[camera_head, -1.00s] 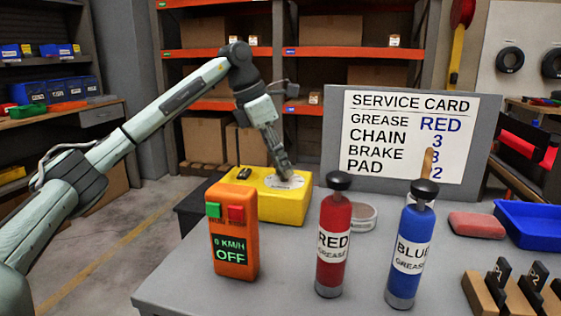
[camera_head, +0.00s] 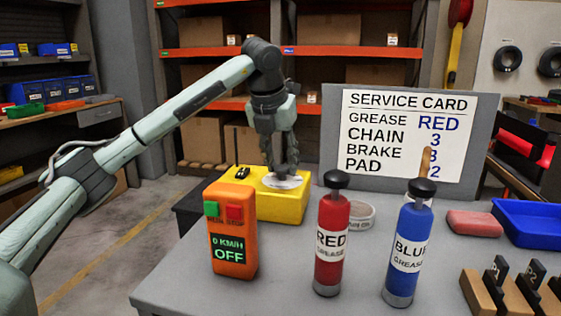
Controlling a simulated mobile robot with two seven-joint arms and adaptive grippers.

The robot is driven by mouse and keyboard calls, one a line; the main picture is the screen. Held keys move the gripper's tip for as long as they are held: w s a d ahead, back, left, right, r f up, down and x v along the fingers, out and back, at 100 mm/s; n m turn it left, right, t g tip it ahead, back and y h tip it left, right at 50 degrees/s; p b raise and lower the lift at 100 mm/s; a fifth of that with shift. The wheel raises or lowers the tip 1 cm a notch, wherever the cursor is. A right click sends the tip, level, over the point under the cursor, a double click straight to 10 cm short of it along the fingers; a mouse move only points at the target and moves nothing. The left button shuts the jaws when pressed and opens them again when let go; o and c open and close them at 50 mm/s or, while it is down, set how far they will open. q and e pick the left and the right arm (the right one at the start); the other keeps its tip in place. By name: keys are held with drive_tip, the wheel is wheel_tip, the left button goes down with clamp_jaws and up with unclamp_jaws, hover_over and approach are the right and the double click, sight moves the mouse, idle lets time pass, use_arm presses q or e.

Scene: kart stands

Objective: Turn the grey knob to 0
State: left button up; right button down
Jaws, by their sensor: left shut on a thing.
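A yellow box (camera_head: 278,208) stands at the back left of the grey table. A pale round dial plate (camera_head: 276,182) lies on its top, with a small black switch (camera_head: 242,172) to its left. My left gripper (camera_head: 284,176) points down onto the dial and is shut at its middle. The grey knob itself is hidden by the fingers, and the dial's marks are too small to read. My right gripper is not in view.
An orange control box (camera_head: 232,262) reading "0 KM/H OFF" stands in front of the yellow box. A red grease bottle (camera_head: 328,272) and a blue one (camera_head: 400,285) stand to the right. A service card board (camera_head: 410,190) stands behind.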

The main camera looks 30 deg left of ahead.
use_arm(q)
drive_tip(key=shift+n, duration=0.6)
drive_tip(key=shift+y, duration=0.3)
drive_tip(key=o, duration=1.1)
drive_tip(key=shift+o, duration=0.2)
drive_tip(key=v, duration=1.2)
drive_tip(key=shift+w, duration=0.1)
